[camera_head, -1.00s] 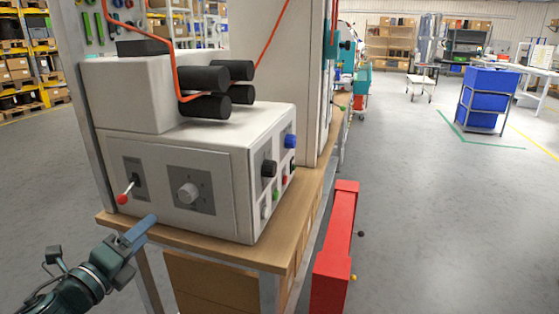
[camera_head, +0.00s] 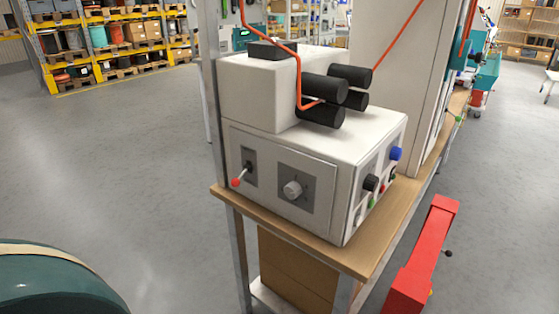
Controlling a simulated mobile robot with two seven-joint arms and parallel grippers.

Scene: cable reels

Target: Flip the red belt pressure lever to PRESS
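The pressure lever (camera_head: 238,180) has a red knob on a short stem. It sticks out of a dark slotted plate at the left of the white machine's (camera_head: 335,216) front face, and its knob points down and outward. Any PRESS marking is too small to read. A grey dial (camera_head: 292,190) sits on the panel to its right. Neither gripper is in view. A rounded teal part of mine fills the lower left corner, well apart from the lever.
The machine stands on a wooden bench (camera_head: 372,262) with metal legs. Black rollers (camera_head: 325,87) with an orange cable are on top. A red post-like object (camera_head: 424,258) stands at the bench's right. The floor to the left is clear, with yellow shelving (camera_head: 100,40) behind.

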